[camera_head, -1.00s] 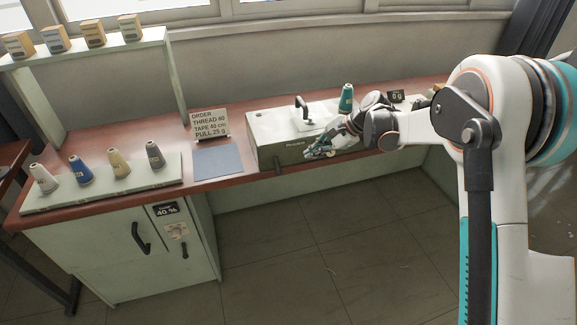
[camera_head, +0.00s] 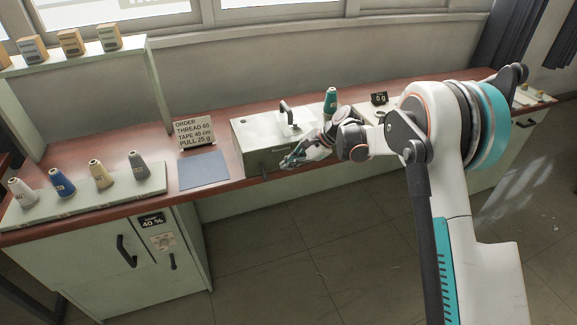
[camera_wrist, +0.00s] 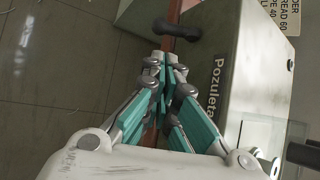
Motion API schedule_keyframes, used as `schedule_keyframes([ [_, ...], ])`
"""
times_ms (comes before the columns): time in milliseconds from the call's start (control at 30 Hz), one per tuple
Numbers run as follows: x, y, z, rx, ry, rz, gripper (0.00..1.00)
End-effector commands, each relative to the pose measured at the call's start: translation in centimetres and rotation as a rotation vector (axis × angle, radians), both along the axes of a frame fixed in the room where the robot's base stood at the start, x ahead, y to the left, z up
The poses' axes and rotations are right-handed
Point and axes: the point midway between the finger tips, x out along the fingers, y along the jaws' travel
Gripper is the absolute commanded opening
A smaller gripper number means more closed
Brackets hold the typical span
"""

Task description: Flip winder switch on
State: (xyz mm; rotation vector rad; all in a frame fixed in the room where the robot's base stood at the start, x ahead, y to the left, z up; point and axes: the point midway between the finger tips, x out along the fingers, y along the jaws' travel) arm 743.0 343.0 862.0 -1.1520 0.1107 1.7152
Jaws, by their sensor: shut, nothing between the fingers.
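The winder (camera_head: 250,150) is a grey-green box on the red-brown bench, with a white top and a dark arm standing on it. A dark, round-ended lever (camera_wrist: 178,30), seemingly its switch, sticks out from the front face in the wrist view. In the head view this lever (camera_head: 264,169) hangs low at the front. My gripper (camera_head: 286,163) is in front of the box, just right of the lever. In the wrist view my gripper (camera_wrist: 167,62) is shut and empty, its tips close below the lever. I cannot tell whether they touch it.
A teal spool (camera_head: 331,103) stands behind my wrist, and a small dark display (camera_head: 379,98) is farther right. A blue-grey mat (camera_head: 204,170) and an order sign (camera_head: 194,133) are left of the winder. Several cones stand on a board (camera_head: 90,197) farther left. The floor in front is clear.

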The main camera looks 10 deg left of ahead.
Motion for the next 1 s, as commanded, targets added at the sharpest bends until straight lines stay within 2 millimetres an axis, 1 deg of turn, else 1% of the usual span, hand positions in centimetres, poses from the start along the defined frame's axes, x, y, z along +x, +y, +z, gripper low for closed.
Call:
schedule_keyframes([
  [33,0.0,0.5,-0.8,-0.001,0.000,0.001,0.00],
  [300,-0.1,3.8,-4.3,0.000,0.000,0.002,0.00],
  [433,-0.1,5.0,-5.6,0.000,0.000,0.000,0.00],
  [600,-0.1,5.6,-6.1,0.000,-0.001,-0.001,0.00],
  [1000,-0.2,5.6,-6.0,-0.011,0.016,0.000,0.00],
])
